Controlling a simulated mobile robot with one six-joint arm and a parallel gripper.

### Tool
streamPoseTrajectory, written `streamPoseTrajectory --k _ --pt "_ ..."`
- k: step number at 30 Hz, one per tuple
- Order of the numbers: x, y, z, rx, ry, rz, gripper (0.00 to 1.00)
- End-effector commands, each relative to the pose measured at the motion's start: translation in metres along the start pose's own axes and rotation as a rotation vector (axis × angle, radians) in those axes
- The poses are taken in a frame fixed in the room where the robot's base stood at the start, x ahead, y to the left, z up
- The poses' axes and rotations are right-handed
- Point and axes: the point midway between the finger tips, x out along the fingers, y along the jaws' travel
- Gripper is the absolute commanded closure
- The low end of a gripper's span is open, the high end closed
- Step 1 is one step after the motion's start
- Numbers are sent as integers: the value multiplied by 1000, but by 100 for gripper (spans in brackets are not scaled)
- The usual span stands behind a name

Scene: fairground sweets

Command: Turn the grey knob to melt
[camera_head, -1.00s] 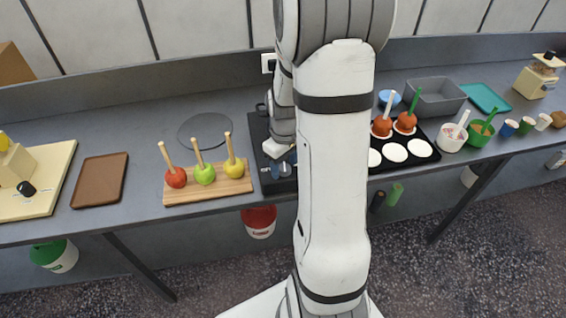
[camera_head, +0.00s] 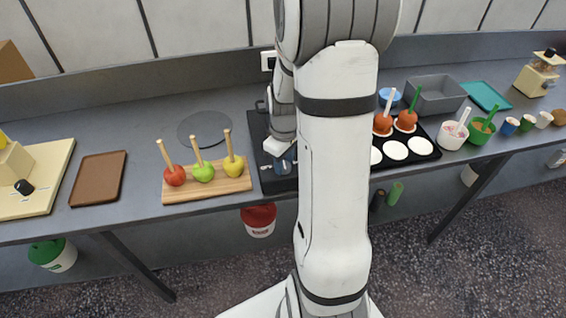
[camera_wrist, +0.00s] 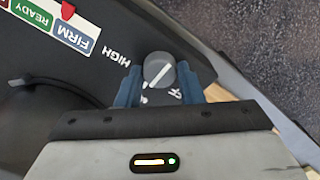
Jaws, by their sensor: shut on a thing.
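The grey knob (camera_wrist: 158,70) shows in the wrist view, round, with a white pointer line slanting across its top. My gripper (camera_wrist: 157,82) is shut on it, with one blue finger on each side. The white word HIGH (camera_wrist: 117,57) is on the dark panel to the upper left of the knob. Other white lettering (camera_wrist: 177,94) below the knob is partly covered, and I cannot read which setting the pointer meets. In the head view my gripper (camera_head: 283,165) is at the front of the black cooker (camera_head: 257,130), largely behind my arm, and the knob is hidden.
A strip with FIRM and READY fields (camera_wrist: 72,30) and a red pointer (camera_wrist: 68,10) lies left of the knob. A board (camera_head: 207,190) with three apples on sticks stands left of the cooker. A black tray (camera_head: 432,155) with toffee apples is to the right.

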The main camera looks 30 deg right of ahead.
Motion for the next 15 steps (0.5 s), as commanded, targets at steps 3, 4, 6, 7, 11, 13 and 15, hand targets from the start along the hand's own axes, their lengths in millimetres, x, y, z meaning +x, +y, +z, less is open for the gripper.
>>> streamPoseTrajectory --k 3,4,6,7,11,13,15 --pt "0 0 -1 -36 2 2 89" --pt "0 0 -1 -39 2 2 89" --pt "-1 0 -1 -39 2 2 89" --pt "-1 0 -1 -39 2 2 89" --pt "-1 0 -1 -38 2 2 65" --pt "-1 0 -1 -38 2 2 60" --pt "-1 0 -1 -38 2 2 54"
